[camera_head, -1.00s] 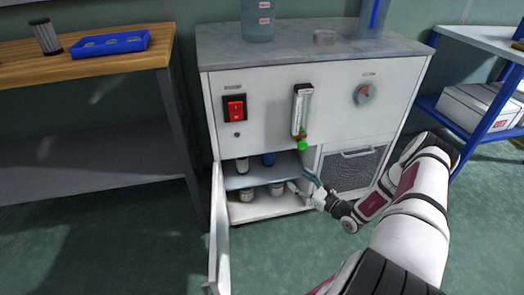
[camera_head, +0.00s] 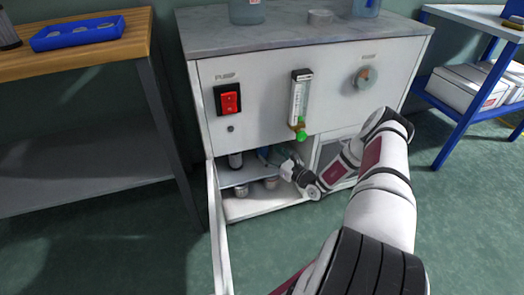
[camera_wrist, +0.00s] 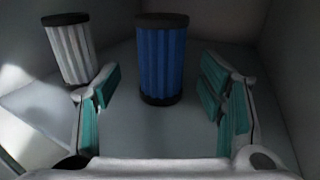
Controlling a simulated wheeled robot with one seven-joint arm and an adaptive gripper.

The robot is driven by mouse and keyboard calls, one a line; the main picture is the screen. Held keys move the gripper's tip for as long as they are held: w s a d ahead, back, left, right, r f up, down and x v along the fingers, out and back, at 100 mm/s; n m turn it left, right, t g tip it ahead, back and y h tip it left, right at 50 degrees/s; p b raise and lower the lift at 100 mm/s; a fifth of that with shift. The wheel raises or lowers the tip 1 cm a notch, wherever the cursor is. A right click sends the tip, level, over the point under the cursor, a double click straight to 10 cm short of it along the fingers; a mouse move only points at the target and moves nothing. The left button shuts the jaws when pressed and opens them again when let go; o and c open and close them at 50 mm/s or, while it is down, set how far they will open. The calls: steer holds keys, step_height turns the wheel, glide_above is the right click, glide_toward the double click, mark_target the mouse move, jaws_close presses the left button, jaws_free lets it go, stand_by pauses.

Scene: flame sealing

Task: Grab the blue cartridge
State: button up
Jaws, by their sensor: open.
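The blue cartridge (camera_wrist: 161,58) stands upright on the shelf inside the cabinet, a ribbed cylinder with dark end caps. In the wrist view it is straight ahead, centred between the two teal-padded fingers of my gripper (camera_wrist: 162,105) and a little beyond their tips. My gripper is open and empty. In the head view my gripper (camera_head: 268,157) reaches into the open lower compartment, and the blue cartridge is mostly hidden there. A white ribbed cartridge (camera_wrist: 70,50) with dark caps stands to the left of the blue one, beyond the left finger.
The cabinet's open door (camera_head: 221,235) stands on the left of the compartment. Small jars (camera_head: 241,190) sit on the compartment's floor below the shelf (camera_head: 232,177). Side walls close in the shelf space. A wooden bench (camera_head: 125,45) with a blue tray (camera_head: 78,33) is at left.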

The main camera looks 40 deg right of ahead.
mark_target(266, 150)
steer(key=shift+w+a+r+b, duration=0.15)
steer(key=shift+w+b, duration=0.65)
steer(key=shift+w, duration=0.6)
steer(key=shift+w+a+f+b, duration=0.15)
steer(key=shift+w+b, duration=0.6)
steer(key=shift+w, duration=0.6)
steer(key=shift+r, duration=0.15)
steer(key=c, duration=1.3)
